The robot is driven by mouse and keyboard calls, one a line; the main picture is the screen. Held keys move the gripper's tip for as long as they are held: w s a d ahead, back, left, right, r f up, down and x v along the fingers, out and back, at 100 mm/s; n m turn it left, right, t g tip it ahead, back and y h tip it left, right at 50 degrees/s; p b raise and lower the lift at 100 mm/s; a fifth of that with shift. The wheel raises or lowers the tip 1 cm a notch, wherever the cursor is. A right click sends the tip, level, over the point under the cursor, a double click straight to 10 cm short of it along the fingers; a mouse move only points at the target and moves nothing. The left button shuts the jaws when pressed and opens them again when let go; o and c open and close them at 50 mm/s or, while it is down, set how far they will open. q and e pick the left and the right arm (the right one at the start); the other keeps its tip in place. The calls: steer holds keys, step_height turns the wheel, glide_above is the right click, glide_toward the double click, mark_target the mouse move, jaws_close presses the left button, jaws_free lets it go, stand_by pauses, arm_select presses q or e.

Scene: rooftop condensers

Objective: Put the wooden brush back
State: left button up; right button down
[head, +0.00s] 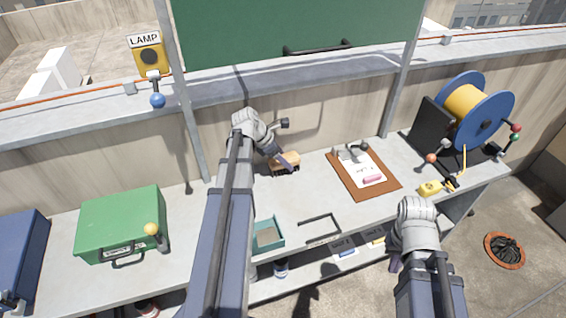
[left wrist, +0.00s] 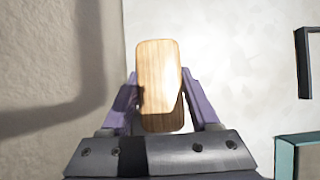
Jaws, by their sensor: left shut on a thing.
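The wooden brush (head: 288,167) is at the back of the grey counter, near the wall, with dark bristles under its pale wooden body. My left gripper (head: 280,160) is shut on it. In the left wrist view the brush (left wrist: 158,75) stands between the two purple fingers. I cannot tell whether its bristles touch the counter. My right gripper (head: 394,262) is over the counter's front edge at the right, pointing down. Its fingers are mostly hidden behind its wrist.
A teal tray (head: 280,238) and a black angular frame (head: 320,238) lie near the front edge. A clipboard (head: 345,180) lies right of the brush. A green case (head: 120,220) stands left, a cable reel (head: 490,120) right. A shelf (head: 310,273) runs below.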

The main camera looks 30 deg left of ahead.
arm_select(q)
steer(key=shift+w+d, duration=0.1)
steer(key=shift+d, duration=0.15)
steer(key=shift+f, duration=0.15)
steer(key=o, duration=1.3)
steer(key=shift+a, duration=0.1)
steer(key=shift+r+p, duration=0.35)
steer(key=shift+r, duration=0.25)
steer(key=p+v, duration=0.8)
steer(key=v, duration=0.1)
steer(key=shift+s+a+r, duration=0.15)
steer(key=shift+s+r, duration=0.05)
steer(key=shift+r, duration=0.05)
steer(key=shift+p+v, duration=0.8)
steer(key=shift+v, duration=0.1)
steer(key=shift+s, duration=0.1)
